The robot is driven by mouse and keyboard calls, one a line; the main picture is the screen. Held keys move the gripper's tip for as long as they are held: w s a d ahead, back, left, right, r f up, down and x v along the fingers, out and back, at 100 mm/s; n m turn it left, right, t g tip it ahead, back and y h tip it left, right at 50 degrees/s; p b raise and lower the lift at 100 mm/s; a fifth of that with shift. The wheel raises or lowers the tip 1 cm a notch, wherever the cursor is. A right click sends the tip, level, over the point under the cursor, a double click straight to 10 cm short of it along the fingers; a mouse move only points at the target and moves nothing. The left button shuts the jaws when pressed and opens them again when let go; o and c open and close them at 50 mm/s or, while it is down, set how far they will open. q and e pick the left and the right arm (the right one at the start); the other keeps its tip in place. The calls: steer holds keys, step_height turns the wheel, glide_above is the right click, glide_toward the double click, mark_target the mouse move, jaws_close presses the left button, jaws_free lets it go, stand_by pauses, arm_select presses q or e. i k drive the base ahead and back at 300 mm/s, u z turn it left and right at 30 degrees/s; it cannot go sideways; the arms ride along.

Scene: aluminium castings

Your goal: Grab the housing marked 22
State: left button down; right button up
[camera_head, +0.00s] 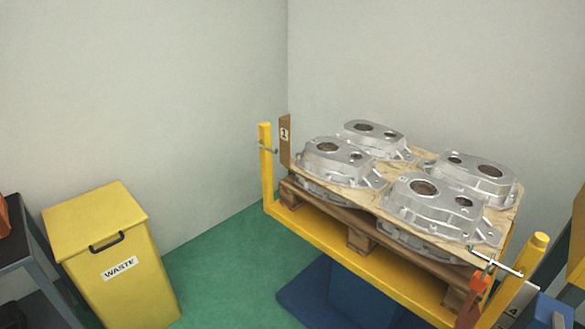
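Several silver cast housings lie on a wooden board (383,203) on top of a pallet at the right. One housing is at the back left (372,137), one at the front left (338,163), one at the back right (474,175) and one at the front right (438,208). Each has two round openings on top. No number 22 is legible on any of them. Parts of more housings show below the board, mostly hidden. Neither of my grippers is in view.
The pallet (360,240) sits in a yellow frame (345,262) with upright posts and metal clamp bars at its corners. A yellow waste bin (112,262) stands at the left beside a dark table (28,235). Green floor (215,265) lies between, with grey walls behind.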

mark_target(329, 160)
steer(key=u, duration=2.6)
steer(key=i, duration=0.2)
steer(key=z, duration=1.25)
steer(key=i, duration=0.95)
steer(key=z, duration=0.4)
